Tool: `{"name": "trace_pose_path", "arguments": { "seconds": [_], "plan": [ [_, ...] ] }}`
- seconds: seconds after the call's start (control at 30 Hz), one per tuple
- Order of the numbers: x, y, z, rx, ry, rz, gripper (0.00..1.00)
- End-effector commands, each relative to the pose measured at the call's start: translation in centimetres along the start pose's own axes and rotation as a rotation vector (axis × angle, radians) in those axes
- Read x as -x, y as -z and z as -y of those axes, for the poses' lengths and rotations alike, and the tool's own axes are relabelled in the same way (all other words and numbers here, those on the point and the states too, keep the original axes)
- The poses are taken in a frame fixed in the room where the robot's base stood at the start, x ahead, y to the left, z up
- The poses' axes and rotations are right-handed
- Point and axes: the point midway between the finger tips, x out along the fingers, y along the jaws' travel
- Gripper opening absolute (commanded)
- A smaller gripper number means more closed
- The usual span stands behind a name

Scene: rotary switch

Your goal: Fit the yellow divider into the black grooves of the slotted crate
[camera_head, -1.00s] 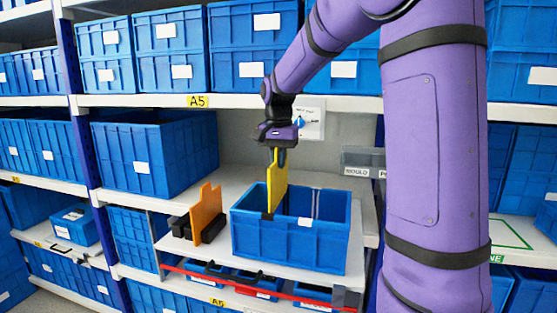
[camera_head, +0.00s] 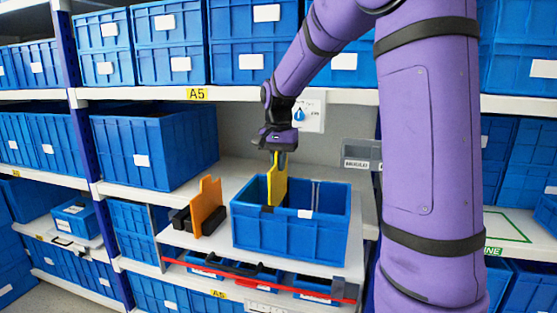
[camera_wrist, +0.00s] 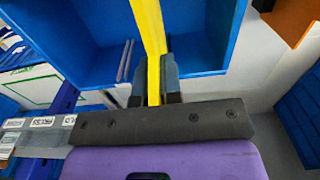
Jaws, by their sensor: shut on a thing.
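My gripper (camera_head: 279,156) is shut on the top of the yellow divider (camera_head: 277,182). The divider stands roughly upright, with its lower part inside the blue slotted crate (camera_head: 285,238). A black groove (camera_head: 267,209) shows at the crate's near wall, by the divider's lower edge. I cannot tell whether the divider sits in it. Pale grey strips (camera_head: 315,195) run down the far wall, right of the divider. In the wrist view, the fingers (camera_wrist: 155,80) grip the yellow divider (camera_wrist: 150,35) from both sides, and the grey strips (camera_wrist: 125,62) are beside it. The divider's bottom edge is hidden.
An orange divider (camera_head: 207,205) stands with black blocks left of the crate. Small blue bins and a red rail (camera_head: 260,277) lie below the front edge. A white panel with a blue knob (camera_head: 309,115) is on the back wall. A large blue bin (camera_head: 155,150) stands at left.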

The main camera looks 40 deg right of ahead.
Motion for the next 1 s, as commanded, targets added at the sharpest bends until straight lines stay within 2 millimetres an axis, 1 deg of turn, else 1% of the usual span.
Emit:
{"name": "trace_pose_path", "arguments": {
  "seconds": [1.0],
  "plan": [
    [-3.5,0.0,0.0,0.0,-0.001,0.001,0.0]
  ]
}}
